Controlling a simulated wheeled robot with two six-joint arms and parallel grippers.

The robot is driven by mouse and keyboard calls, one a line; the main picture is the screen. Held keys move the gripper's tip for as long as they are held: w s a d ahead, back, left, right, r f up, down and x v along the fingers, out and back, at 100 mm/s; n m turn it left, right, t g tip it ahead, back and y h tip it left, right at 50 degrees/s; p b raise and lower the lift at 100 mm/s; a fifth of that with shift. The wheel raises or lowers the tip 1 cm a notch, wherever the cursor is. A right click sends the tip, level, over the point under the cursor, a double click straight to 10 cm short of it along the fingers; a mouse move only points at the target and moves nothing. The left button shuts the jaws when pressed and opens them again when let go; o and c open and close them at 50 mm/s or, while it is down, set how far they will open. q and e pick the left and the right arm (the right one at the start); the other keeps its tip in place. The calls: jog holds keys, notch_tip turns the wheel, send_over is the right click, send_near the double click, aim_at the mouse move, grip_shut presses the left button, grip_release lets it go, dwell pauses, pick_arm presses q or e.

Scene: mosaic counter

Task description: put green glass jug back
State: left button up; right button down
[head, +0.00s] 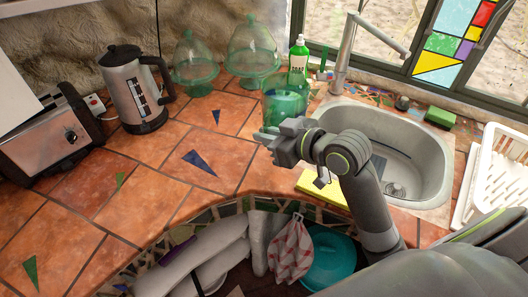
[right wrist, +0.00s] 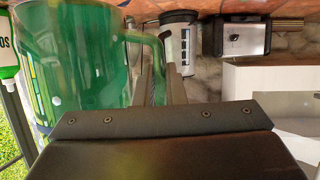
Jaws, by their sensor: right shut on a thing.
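The green glass jug (head: 282,104) is upright at the back of the counter, just left of the sink. It also fills the left part of the right wrist view (right wrist: 85,65), with its handle toward the fingers. My right gripper (head: 272,138) is shut on the jug at its handle side, and the arm hides the jug's lower part in the head view. I cannot tell whether the jug's base touches the tiles. My left gripper is not in view.
Two green glass domes (head: 195,70) (head: 252,55) and a green soap bottle (head: 298,56) stand behind the jug. The sink (head: 432,160) and tap (head: 343,55) are to its right. A kettle (head: 137,92) and toaster (head: 45,138) stand left. The tiles between are clear.

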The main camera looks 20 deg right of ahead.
jog(key=w+a+b, duration=0.2)
jog(key=w, duration=0.3)
jog(key=shift+w+f, duration=0.2)
jog(key=shift+f, duration=4.3)
jog(key=shift+f, duration=0.1)
jog(key=c, duration=1.8)
grip_release()
jog(key=shift+f, duration=0.2)
jog(key=o, duration=0.3)
jog(key=shift+s, duration=0.1)
jog(key=shift+r, duration=0.15)
jog(key=v, duration=1.2)
jog(key=shift+b, duration=0.35)
